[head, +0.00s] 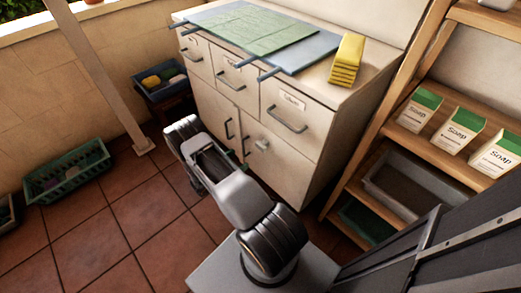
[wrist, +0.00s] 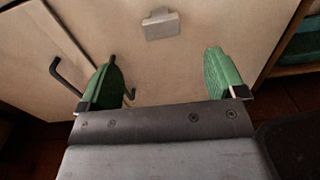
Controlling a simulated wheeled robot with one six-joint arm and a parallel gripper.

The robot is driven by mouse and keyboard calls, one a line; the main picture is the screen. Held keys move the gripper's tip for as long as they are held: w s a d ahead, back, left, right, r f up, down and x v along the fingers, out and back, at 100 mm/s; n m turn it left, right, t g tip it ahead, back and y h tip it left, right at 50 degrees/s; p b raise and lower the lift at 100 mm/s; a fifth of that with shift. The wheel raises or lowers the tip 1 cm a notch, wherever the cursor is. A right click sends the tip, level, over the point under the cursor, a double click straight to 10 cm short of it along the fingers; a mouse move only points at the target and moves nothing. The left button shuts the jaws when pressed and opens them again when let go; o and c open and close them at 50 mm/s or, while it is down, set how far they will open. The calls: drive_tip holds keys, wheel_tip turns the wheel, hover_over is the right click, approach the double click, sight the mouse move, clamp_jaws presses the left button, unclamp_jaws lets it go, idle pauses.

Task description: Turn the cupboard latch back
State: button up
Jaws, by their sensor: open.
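The cupboard latch is a small light grey block (wrist: 161,25) on the pale door front, near the top of the wrist view. It also shows as a small pale latch (head: 262,145) beside a dark door handle in the head view. My gripper (wrist: 163,62) has two green fingers, spread wide with nothing between them. The latch lies ahead of the gap between the fingertips, and neither finger touches it. In the head view my arm hides most of the gripper. The cupboard door (head: 281,165) looks shut.
A dark door handle (wrist: 66,76) is left of my left finger. The cabinet top holds a green mat (head: 250,30) and yellow cloths (head: 346,60). A wooden shelf with soap boxes (head: 461,130) stands right. A green basket (head: 67,170) sits on the left floor; the tiles between are clear.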

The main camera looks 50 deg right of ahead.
sight(259, 146)
drive_tip(key=shift+n+t, duration=0.3)
drive_tip(key=d, duration=0.4)
drive_tip(key=d+b, duration=0.1)
drive_tip(key=d, duration=0.4)
drive_tip(key=s+d+f, duration=0.1)
drive_tip(key=d, duration=0.4)
drive_tip(key=shift+f, duration=0.1)
drive_tip(key=shift+a, duration=0.1)
drive_tip(key=shift+c, duration=0.3)
